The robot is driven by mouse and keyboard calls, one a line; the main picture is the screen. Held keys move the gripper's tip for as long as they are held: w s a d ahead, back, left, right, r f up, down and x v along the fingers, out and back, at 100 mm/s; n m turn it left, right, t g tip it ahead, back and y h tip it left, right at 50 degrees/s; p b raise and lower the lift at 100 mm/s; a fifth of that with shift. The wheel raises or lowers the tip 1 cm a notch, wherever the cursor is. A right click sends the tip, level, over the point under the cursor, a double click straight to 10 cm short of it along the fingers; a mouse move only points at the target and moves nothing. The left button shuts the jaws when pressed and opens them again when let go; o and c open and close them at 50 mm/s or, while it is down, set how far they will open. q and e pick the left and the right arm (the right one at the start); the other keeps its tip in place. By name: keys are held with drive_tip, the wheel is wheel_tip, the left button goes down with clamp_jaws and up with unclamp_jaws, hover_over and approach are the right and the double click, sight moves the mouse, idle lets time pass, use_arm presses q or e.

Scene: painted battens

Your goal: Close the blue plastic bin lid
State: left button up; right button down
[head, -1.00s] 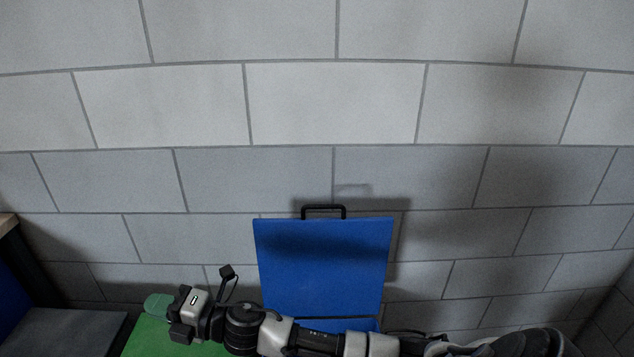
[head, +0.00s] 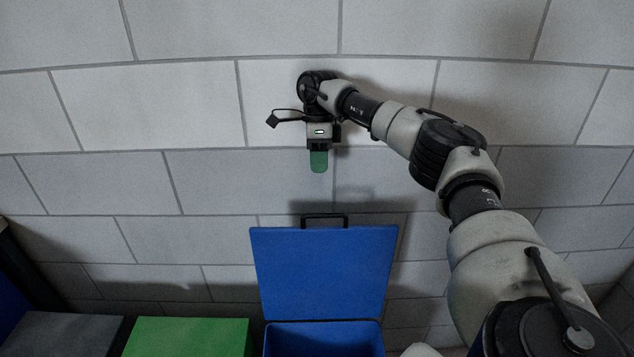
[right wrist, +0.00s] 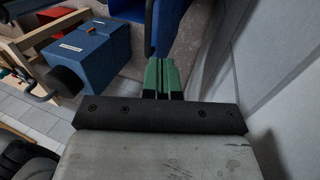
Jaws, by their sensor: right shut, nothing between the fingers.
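The blue bin (head: 322,340) stands against the wall at the bottom middle of the head view, its front cut off by the frame. Its blue lid (head: 322,272) stands open, upright at the back, with a black handle (head: 324,217) on its top edge. My right gripper (head: 319,163) is above the handle, apart from it, green fingers pointing down, shut and empty. The green fingers also show in the right wrist view (right wrist: 162,78), beside a blue edge (right wrist: 142,30) that looks like part of the lid. My left gripper is not in view.
A green lid or box top (head: 190,338) is just left of the bin, and a dark grey one (head: 65,335) is farther left. A grey block wall is close behind. The right wrist view shows a blue box (right wrist: 100,55) and a wooden frame.

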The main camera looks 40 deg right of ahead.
drive_tip(key=p+x, duration=0.2)
drive_tip(key=x, duration=0.7)
drive_tip(key=shift+f+p, duration=0.25)
drive_tip(key=shift+p, duration=0.05)
drive_tip(key=shift+a, duration=0.15)
